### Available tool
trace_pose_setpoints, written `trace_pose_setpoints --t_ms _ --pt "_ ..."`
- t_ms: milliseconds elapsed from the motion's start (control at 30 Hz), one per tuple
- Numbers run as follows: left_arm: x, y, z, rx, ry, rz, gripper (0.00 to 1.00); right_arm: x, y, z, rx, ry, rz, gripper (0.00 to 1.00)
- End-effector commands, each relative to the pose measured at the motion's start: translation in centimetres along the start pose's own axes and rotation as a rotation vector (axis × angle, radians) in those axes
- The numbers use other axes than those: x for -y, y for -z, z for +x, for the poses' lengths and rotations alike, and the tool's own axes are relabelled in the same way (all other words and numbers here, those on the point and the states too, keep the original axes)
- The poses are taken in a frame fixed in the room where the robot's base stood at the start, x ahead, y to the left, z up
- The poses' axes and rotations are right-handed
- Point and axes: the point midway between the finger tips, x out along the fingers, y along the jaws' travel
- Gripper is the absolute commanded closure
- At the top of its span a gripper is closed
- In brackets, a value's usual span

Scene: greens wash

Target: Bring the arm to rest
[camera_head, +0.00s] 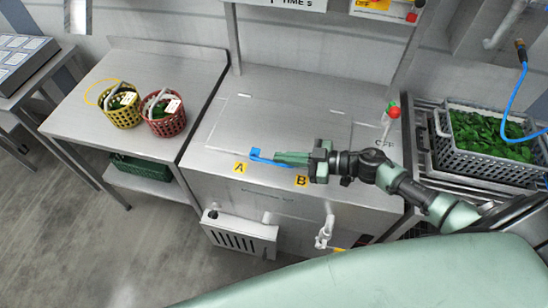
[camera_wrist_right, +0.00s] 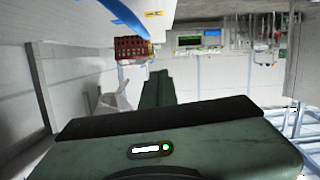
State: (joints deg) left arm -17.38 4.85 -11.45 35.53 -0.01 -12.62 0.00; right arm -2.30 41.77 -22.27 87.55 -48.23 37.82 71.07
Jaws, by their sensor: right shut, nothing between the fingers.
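My right gripper (camera_head: 280,158) extends leftward over the front of the steel machine top, its green fingers together and empty. In the right wrist view its fingers (camera_wrist_right: 157,88) point ahead, closed against each other. A blue handle (camera_head: 258,154) lies just left of the fingertips in the head view; I cannot tell whether they touch it. My left gripper is not in view.
A yellow basket (camera_head: 121,118) and a red basket (camera_head: 166,127) stand on the left steel table (camera_head: 85,122). A grey crate of greens (camera_head: 454,151) is at right. A lever with a red knob (camera_head: 393,112) rises from the machine. The machine top's rear is clear.

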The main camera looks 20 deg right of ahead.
Motion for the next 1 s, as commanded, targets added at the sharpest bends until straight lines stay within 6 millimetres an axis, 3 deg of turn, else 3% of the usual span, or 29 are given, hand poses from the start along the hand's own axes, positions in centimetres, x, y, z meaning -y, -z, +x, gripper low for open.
trace_pose_setpoints --t_ms 200,467,767,867,1000 --pt "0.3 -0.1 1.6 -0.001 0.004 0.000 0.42 0.1 -0.4 -4.3 0.001 -0.001 -0.001 1.00" --pt "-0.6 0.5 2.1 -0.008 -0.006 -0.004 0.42 0.1 0.0 -6.9 -0.003 -0.001 -0.001 1.00" --pt "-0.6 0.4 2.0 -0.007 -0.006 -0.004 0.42 -0.2 0.6 -6.5 -0.021 -0.046 -0.005 1.00" --pt "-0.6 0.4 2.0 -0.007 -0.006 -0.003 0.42 -1.0 1.5 -5.2 -0.046 -0.174 -0.010 1.00" --pt "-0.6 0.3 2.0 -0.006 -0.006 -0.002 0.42 -2.8 2.6 -4.1 -0.026 -0.468 0.022 1.00"
